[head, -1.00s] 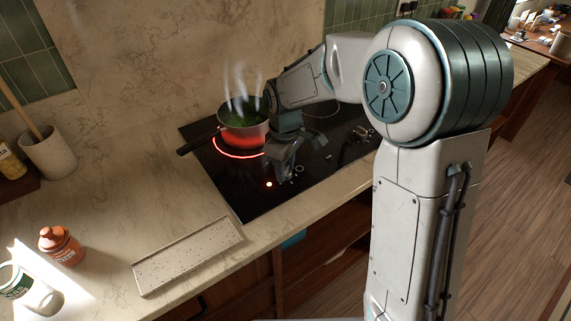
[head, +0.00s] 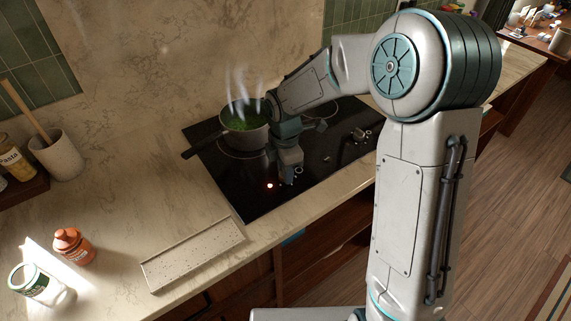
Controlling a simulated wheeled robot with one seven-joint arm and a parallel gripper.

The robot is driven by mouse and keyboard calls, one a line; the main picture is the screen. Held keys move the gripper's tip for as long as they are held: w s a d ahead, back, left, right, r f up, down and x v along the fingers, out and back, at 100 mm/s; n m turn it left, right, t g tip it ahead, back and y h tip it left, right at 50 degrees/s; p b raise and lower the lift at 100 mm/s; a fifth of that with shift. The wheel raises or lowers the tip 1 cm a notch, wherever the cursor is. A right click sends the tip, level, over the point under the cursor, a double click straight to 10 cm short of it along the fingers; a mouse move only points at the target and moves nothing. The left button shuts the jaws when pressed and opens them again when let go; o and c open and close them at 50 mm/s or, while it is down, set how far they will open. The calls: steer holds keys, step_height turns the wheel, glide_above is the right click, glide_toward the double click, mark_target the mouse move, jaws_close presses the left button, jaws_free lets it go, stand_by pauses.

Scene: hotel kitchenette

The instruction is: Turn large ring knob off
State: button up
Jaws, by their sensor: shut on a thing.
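The black cooktop (head: 255,203) is set into the counter. The ring under the pot is dark, with a pale outline. My gripper (head: 287,182) points down at the cooktop's front edge and is shut on a small knob there, the large ring knob as far as I can tell. The gripper mostly hides this knob. A red indicator light (head: 270,186) glows just left of the gripper.
The pot's dark handle (head: 200,144) sticks out left. Other small knobs (head: 327,158) lie to the right of my gripper. A speckled tray (head: 192,256), an orange jar (head: 73,246) and a fallen white-green can (head: 38,284) are on the counter at left.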

steer(key=shift+w+r+n+p, duration=0.15)
steer(key=shift+n+p, duration=0.45)
steer(key=shift+n, duration=0.5)
steer(key=o, duration=1)
step_height(320, 180, up, 14)
steer(key=shift+f, duration=0.15)
steer(key=s+d+m+t, duration=0.1)
steer(key=s+d+m, duration=0.3)
steer(key=s+m, duration=0.2)
steer(key=s+d+m+t, duration=0.1)
steer(key=s+d+m, duration=0.4)
steer(key=m, duration=0.5)
steer(key=s+d+m+t, duration=0.1)
steer(key=s+d+m, duration=0.4)
steer(key=s+m, duration=0.3)
steer(key=shift+s+r+m, duration=0.25)
steer(key=shift+s+m, duration=0.05)
steer(key=shift+s, duration=0.2)
